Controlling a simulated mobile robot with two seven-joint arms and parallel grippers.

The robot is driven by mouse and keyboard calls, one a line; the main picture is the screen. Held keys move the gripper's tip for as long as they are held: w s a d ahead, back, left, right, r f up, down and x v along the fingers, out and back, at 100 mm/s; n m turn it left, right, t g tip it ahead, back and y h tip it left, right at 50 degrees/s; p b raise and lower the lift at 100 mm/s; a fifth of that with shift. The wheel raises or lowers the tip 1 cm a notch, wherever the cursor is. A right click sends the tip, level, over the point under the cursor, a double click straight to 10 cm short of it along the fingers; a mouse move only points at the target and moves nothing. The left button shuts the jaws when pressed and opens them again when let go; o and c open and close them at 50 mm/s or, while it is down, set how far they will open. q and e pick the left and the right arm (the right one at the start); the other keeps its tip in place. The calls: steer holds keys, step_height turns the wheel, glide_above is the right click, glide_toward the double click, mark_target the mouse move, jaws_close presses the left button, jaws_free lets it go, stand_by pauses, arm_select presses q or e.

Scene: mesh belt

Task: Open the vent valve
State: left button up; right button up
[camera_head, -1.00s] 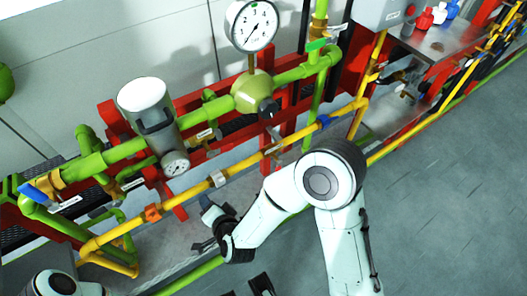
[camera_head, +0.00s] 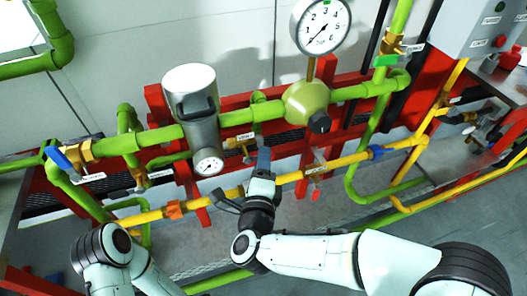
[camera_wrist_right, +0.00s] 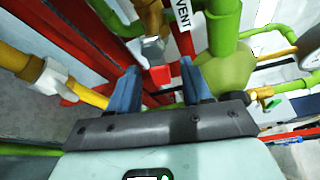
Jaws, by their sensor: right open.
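The vent valve, a small brass fitting (camera_head: 246,152) with a white label, sits under the green pipe, left of the round green regulator (camera_head: 306,103). The right wrist view shows its brass body (camera_wrist_right: 152,20), a white VENT label (camera_wrist_right: 183,14) and a red handle end (camera_wrist_right: 158,75). My right gripper (camera_head: 264,160) is just in front of it, near the yellow pipe. Its two blue fingers (camera_wrist_right: 158,82) are apart, with the red end showing between them; contact cannot be told. The gripper partly hides the valve in the head view. My left gripper is out of view.
A yellow pipe (camera_head: 345,160) runs across in front. A grey filter canister (camera_head: 192,95) with a small gauge stands left of the valve. A large dial gauge (camera_head: 321,25) rises at upper right. Red frame bars (camera_head: 160,105) stand behind.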

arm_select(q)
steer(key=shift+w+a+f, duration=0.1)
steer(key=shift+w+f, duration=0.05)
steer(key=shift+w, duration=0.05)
arm_select(e)
steer(key=shift+w+d+f, duration=0.1)
steer(key=shift+w, duration=1)
steer(key=shift+w+d+f, duration=0.1)
steer(key=shift+w, duration=0.95)
jaws_close()
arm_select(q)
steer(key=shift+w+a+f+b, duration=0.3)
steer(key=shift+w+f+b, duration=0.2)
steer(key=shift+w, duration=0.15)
arm_select(e)
steer(key=shift+r+n+t, duration=0.5)
steer(key=shift+n, duration=0.7)
jaws_free()
